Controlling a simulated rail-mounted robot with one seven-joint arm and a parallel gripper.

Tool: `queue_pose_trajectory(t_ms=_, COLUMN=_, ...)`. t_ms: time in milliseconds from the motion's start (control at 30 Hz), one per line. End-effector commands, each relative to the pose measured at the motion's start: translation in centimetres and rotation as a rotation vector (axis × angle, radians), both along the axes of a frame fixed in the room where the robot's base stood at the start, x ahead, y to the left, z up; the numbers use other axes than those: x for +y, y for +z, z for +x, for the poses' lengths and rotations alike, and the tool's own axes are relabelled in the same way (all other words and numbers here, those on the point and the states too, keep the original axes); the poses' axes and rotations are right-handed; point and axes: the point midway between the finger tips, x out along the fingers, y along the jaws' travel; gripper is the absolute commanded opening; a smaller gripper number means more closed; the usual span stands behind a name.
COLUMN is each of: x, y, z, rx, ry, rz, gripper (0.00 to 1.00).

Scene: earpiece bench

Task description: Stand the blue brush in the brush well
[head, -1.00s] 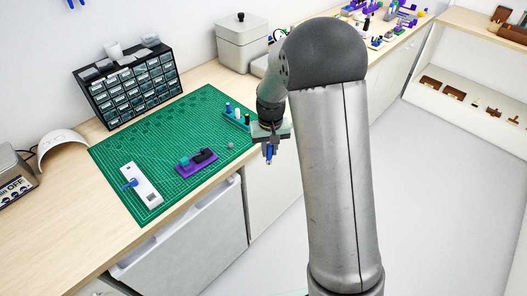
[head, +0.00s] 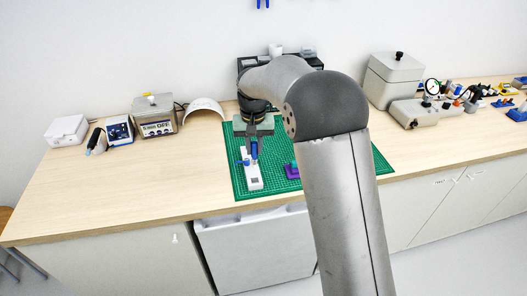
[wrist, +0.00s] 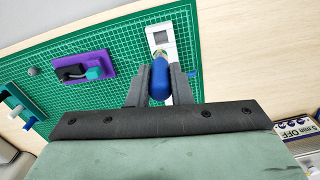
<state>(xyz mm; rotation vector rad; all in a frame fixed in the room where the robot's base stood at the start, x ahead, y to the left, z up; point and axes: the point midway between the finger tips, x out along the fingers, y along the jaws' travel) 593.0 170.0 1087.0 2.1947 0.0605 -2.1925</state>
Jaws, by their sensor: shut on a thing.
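The blue brush (wrist: 160,82) is between the jaws of my gripper (wrist: 160,92), its thick blue end toward the wrist camera. In the head view my gripper (head: 253,144) holds the brush (head: 254,151) above the green mat, near the far end of a white block. No separate brush well can be made out.
A purple holder (wrist: 96,65) with black and teal pieces lies on the green mat (wrist: 125,40). A teal rack (wrist: 25,114) is at the wrist view's left edge. A white curved shade (head: 204,106) and a boxy device (head: 155,118) stand left of the mat.

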Motion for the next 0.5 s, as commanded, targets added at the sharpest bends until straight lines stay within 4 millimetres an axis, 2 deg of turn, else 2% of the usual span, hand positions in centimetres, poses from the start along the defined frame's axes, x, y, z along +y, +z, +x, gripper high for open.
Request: queue_pose_trajectory(t_ms=500, x=0.10, y=-0.24, z=-0.06, rx=0.000, ry=0.001, rz=-0.001, gripper=0.00)
